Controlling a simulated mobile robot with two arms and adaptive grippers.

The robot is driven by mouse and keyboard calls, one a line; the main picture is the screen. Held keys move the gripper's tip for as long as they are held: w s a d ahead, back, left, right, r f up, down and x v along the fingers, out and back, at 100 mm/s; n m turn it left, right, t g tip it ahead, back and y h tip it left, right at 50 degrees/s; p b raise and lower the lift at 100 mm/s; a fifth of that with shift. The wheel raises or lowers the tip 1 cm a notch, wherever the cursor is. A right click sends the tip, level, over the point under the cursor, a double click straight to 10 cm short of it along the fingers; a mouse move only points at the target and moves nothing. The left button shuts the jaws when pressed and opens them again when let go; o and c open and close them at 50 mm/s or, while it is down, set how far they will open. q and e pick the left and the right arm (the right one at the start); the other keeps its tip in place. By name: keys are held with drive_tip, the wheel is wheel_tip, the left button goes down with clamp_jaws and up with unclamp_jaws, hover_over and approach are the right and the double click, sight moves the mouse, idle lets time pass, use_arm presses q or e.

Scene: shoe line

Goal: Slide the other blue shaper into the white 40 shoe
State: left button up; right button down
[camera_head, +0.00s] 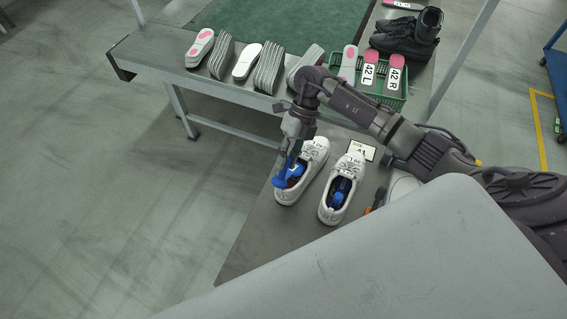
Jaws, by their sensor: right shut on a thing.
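Two white shoes stand side by side on the dark tabletop. My right gripper (289,164) is over the left white shoe (316,153) and shut on a blue shaper (281,182). The shaper is tilted at the opening of that shoe; how deep it reaches inside is hard to tell. The right white shoe (352,164) has another blue shaper (339,198) lying inside it. My left gripper is out of view.
A small card (362,150), its number looking like 41, lies behind the right shoe. The back table (150,48) holds rows of insoles (270,66), a green crate (392,101) with insoles marked 42 and black shoes (408,38). The tabletop left of the shoes is clear.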

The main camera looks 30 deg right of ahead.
sight(290, 172)
drive_tip(key=shift+w+d+f+b, duration=0.4)
drive_tip(key=shift+d+b, duration=0.05)
drive_tip(key=shift+d, duration=0.1)
drive_tip(key=shift+w+d+f+b, duration=0.35)
drive_tip(key=shift+d+f+b, duration=0.1)
drive_tip(key=shift+d, duration=0.1)
drive_tip(key=shift+w+d+f+h+b, duration=0.15)
drive_tip(key=shift+d+f+h+b, duration=0.1)
drive_tip(key=shift+f+h+b, duration=0.2)
drive_tip(key=shift+f+t, duration=0.2)
drive_tip(key=shift+t, duration=0.1)
drive_tip(key=shift+s+a+f+t+h, duration=0.15)
drive_tip(key=shift+a+f+t+h, duration=0.05)
drive_tip(key=shift+f+h, duration=0.2)
drive_tip(key=shift+s+a+f+t+h, duration=0.15)
drive_tip(key=shift+f+t+h, duration=0.1)
drive_tip(key=shift+f, duration=0.2)
drive_tip(key=shift+s+a+f+t+h+b, duration=0.1)
drive_tip(key=shift+a+f+t+h+b, duration=0.25)
drive_tip(key=shift+f, duration=0.35)
drive_tip(key=shift+s+a+f+t+h, duration=0.1)
drive_tip(key=shift+f+h, duration=0.35)
drive_tip(key=shift+f, duration=0.2)
drive_tip(key=c, duration=0.9)
unclamp_jaws()
